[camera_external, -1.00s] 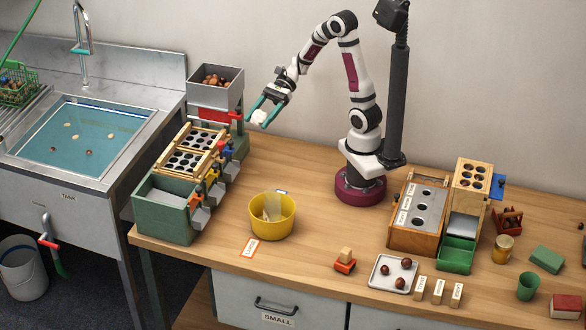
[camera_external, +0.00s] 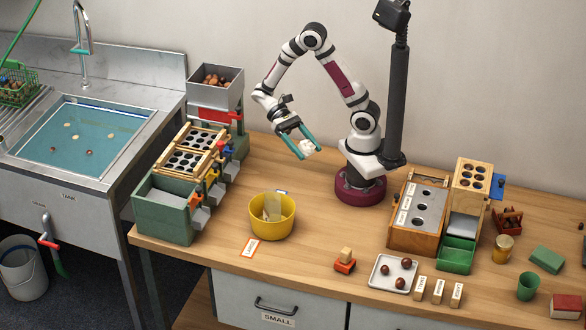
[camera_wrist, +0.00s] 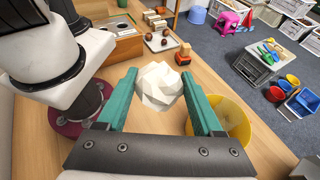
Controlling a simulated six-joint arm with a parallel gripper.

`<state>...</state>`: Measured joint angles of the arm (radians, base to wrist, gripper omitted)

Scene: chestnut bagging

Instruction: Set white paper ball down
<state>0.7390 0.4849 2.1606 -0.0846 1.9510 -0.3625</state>
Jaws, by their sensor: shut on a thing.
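My gripper (camera_external: 304,151) has two teal fingers and is shut on a white crumpled paper ball (camera_external: 307,147). In the wrist view the ball (camera_wrist: 159,86) sits between the fingertips of the gripper (camera_wrist: 162,92), faceted and fully visible from above. The ball is held in the air over the rear of the wooden bench (camera_external: 290,190), to the left of my base and behind the yellow bucket.
The yellow bucket (camera_external: 272,226) stands at the bench's front left. A green sorting machine (camera_external: 165,215) is at the left. A white tray (camera_external: 384,280) with chestnuts and a wooden box (camera_external: 405,236) are to the right. The bench between bucket and box is largely clear.

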